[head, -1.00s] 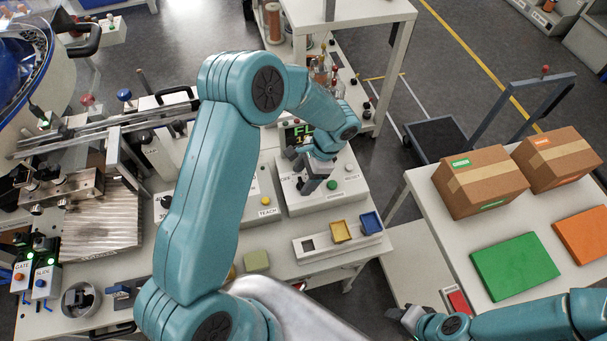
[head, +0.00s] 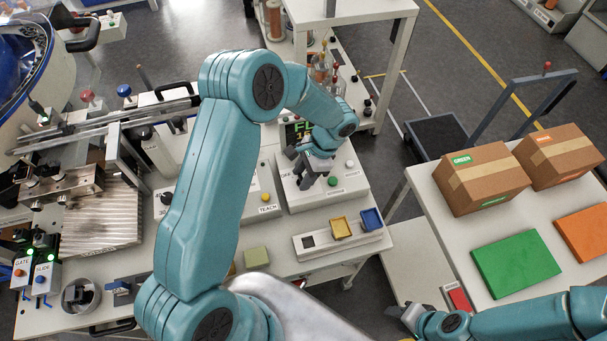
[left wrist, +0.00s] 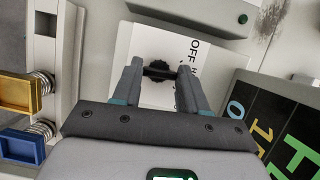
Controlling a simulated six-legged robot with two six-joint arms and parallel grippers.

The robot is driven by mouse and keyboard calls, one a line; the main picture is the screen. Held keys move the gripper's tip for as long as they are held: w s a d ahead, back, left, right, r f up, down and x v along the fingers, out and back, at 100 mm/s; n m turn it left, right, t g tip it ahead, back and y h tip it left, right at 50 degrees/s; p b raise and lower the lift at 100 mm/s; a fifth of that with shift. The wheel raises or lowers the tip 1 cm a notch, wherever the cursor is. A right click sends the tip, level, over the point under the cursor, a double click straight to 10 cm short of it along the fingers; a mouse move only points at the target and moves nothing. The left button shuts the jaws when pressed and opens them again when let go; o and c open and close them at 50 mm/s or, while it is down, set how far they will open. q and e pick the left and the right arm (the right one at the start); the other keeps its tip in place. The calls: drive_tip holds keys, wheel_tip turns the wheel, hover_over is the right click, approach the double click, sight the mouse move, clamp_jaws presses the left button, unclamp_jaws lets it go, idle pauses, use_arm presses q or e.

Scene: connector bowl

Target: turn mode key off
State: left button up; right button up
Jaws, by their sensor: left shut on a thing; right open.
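The mode key (left wrist: 159,71) is a small dark knob on a white plate (left wrist: 140,45) marked OFF in the left wrist view. My left gripper (left wrist: 160,74) is shut on its dark bar, with one finger on each side. In the head view my left gripper (head: 307,178) reaches down onto the white control box (head: 345,190), and its fingers and arm hide the key there. The lit display (left wrist: 285,130) lies beside the plate. My right gripper (head: 398,313) is at the bottom right, away from the box; its fingers are small in view.
A green button (head: 333,181) and a pale button (head: 350,164) are on the box close to my left gripper. A tray (head: 310,251) with yellow and blue bins stands in front. Cartons (head: 482,180) stand on the right table.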

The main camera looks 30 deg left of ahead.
use_arm(q)
drive_tip(key=n+b, duration=0.1)
drive_tip(key=n, duration=0.1)
drive_tip(key=n+h+b, duration=0.1)
drive_tip(key=n+b, duration=0.1)
drive_tip(key=shift+w+f, duration=0.1)
drive_tip(key=shift+w, duration=0.1)
drive_tip(key=shift+a+r+n+g+h+b, duration=0.15)
drive_tip(key=shift+n+h+b, duration=0.4)
drive_tip(key=shift+n, duration=0.5)
drive_tip(key=shift+a+r+n+g+h+b, duration=0.15)
drive_tip(key=shift+n+h+b, duration=0.4)
drive_tip(key=shift+n, duration=0.5)
drive_tip(key=shift+d, duration=0.1)
drive_tip(key=shift+w, duration=0.1)
drive_tip(key=o, duration=0.8)
drive_tip(key=shift+o, duration=1.3)
drive_tip(key=shift+f, duration=0.15)
drive_tip(key=v, duration=1.6)
